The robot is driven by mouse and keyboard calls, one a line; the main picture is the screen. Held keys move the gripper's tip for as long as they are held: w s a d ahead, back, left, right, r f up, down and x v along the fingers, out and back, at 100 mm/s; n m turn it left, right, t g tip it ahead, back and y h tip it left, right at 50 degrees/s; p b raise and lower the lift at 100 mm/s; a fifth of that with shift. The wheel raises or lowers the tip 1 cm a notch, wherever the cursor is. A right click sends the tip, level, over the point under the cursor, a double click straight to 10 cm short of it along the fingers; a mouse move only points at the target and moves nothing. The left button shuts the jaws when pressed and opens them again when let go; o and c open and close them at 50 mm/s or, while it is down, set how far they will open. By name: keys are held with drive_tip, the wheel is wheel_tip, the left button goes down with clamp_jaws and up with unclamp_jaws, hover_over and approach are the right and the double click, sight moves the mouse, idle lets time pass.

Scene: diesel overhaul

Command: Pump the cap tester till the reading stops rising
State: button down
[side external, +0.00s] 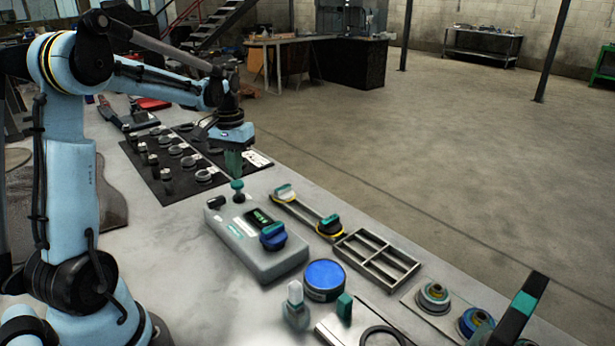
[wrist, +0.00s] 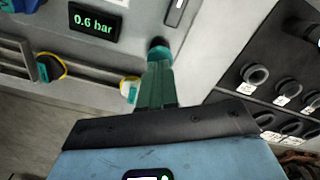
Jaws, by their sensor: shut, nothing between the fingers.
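The cap tester (side external: 232,252) is a grey box on the bench, with a blue cap with a teal grip (side external: 272,237) fitted on its near end. Its screen (wrist: 93,24) reads 0.6 bar in the wrist view. The pump knob (side external: 237,185) is a dark teal ball on a short stem at the far end of the box; it also shows in the wrist view (wrist: 158,44). My gripper (side external: 234,172) points down directly over the knob, its teal fingers (wrist: 158,80) shut and empty. I cannot tell whether the fingertips touch the knob.
A blue round tin (side external: 324,280) stands at the near end. A black mat (side external: 172,185) with several caps lies behind.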

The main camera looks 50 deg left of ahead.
sight(237, 183)
idle(0.4)
drive_tip(key=shift+f, duration=1.9)
drive_tip(key=shift+r, duration=1.9)
drive_tip(key=shift+f, duration=1.9)
drive_tip(key=shift+r, duration=1.9)
